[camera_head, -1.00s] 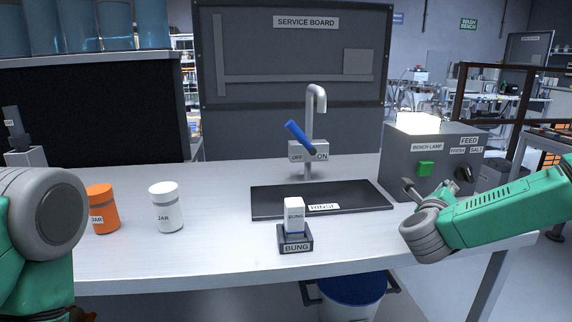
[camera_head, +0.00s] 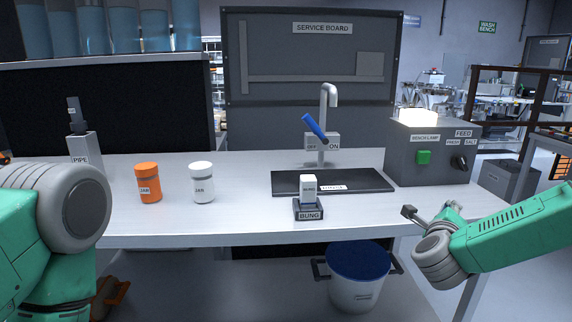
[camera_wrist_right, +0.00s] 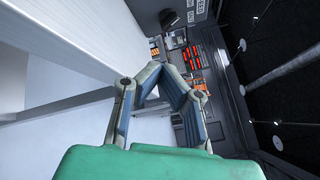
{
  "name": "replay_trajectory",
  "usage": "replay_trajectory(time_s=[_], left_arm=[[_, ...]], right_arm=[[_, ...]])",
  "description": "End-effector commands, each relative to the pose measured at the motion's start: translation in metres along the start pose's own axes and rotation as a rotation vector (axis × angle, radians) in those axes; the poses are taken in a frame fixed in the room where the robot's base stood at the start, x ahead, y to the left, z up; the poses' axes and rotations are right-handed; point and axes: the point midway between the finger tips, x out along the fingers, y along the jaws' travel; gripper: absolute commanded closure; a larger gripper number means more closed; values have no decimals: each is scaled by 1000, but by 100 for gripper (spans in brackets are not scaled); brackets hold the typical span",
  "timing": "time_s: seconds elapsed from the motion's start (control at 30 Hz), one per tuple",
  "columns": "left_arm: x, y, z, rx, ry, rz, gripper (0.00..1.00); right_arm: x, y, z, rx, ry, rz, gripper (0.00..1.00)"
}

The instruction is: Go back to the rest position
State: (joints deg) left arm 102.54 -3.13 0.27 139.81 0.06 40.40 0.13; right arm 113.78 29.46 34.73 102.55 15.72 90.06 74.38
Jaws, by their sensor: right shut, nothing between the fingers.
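My right gripper (camera_head: 422,215) is at the right front edge of the bench, clear of the lamp box. It is shut and empty. In the right wrist view its fingers (camera_wrist_right: 164,80) are bent towards each other with nothing held, beside the pale bench edge. My left arm comes in at the left edge of the head view as a grey joint and green link; its gripper is out of the picture.
On the bench (camera_head: 250,222) stand an orange jar (camera_head: 148,184), a white jar (camera_head: 202,184), a bung (camera_head: 308,190) in its holder, a tap (camera_head: 329,110) and the lamp box (camera_head: 432,158). A blue-topped bucket (camera_head: 357,283) stands below the front edge.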

Motion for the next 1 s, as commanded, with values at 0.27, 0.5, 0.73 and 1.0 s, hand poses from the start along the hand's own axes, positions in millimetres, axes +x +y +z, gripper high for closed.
replay_trajectory(time_s=[0.27, 0.5, 0.73, 1.0], left_arm=[[0, 0, 0, 0, -1, 0, 57], [0, 0, 1, 0, -1, 0, 57], [0, 0, 1, 0, -1, 0, 57], [0, 0, 1, 0, -1, 0, 57]], right_arm=[[-48, 72, -4, -304, -132, 197, 100], [-133, 165, -39, -761, -360, 470, 100], [-264, 236, -133, -1352, -744, 815, 100], [-393, 223, -259, -1867, -1261, 1165, 100]])
